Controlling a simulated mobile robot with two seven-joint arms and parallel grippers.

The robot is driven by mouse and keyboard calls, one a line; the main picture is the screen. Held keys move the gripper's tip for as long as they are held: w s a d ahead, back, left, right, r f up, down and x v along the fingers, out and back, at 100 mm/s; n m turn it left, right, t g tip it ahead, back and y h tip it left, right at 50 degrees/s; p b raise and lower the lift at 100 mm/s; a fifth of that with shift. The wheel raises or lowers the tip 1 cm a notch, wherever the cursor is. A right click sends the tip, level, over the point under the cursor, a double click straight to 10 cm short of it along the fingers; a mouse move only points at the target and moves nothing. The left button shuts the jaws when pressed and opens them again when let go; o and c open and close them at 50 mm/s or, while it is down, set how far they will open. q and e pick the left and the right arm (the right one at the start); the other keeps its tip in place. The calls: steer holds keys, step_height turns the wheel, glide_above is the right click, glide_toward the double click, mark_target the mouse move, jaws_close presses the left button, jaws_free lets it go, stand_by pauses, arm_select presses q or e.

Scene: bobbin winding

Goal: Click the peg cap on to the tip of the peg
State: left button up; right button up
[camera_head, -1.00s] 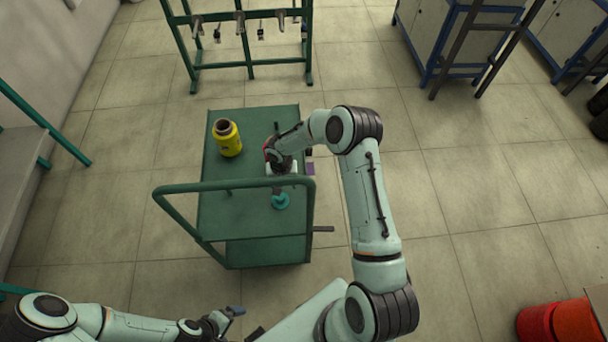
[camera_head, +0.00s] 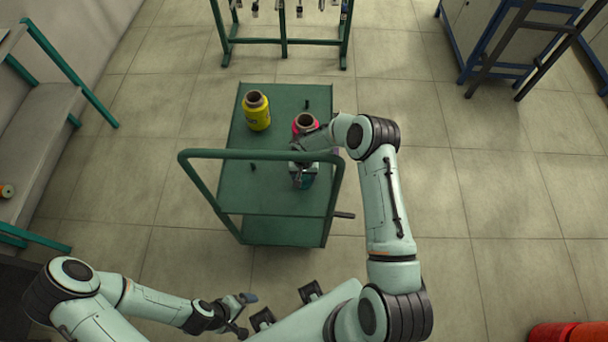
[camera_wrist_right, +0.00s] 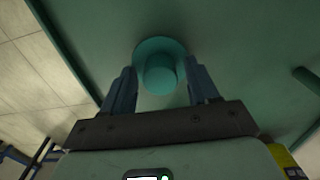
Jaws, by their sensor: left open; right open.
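The peg cap, a teal disc with a round knob, shows in the right wrist view (camera_wrist_right: 160,74) on the green cart top. In the head view only a bit of it (camera_head: 306,183) shows beneath my right gripper (camera_head: 303,174). In the wrist view my right gripper (camera_wrist_right: 162,80) is open, its blue fingers on either side of the knob; I cannot tell whether they touch it. Short dark pegs stand on the cart at the back (camera_head: 307,103) and left (camera_head: 252,167); one peg also shows in the wrist view (camera_wrist_right: 307,78). My left gripper (camera_head: 241,305) is open, away from the cart.
The green cart (camera_head: 235,190) has a raised handle bar (camera_head: 262,153) at its near side. A yellow bobbin (camera_head: 257,113) stands at back left; a pink-red bobbin (camera_head: 305,123) stands right, partly behind my right arm. A green rack (camera_head: 285,42) stands beyond.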

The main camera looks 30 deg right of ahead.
steer(key=c, duration=1.1)
steer(key=shift+r+p, duration=0.45)
steer(key=shift+r, duration=2.6)
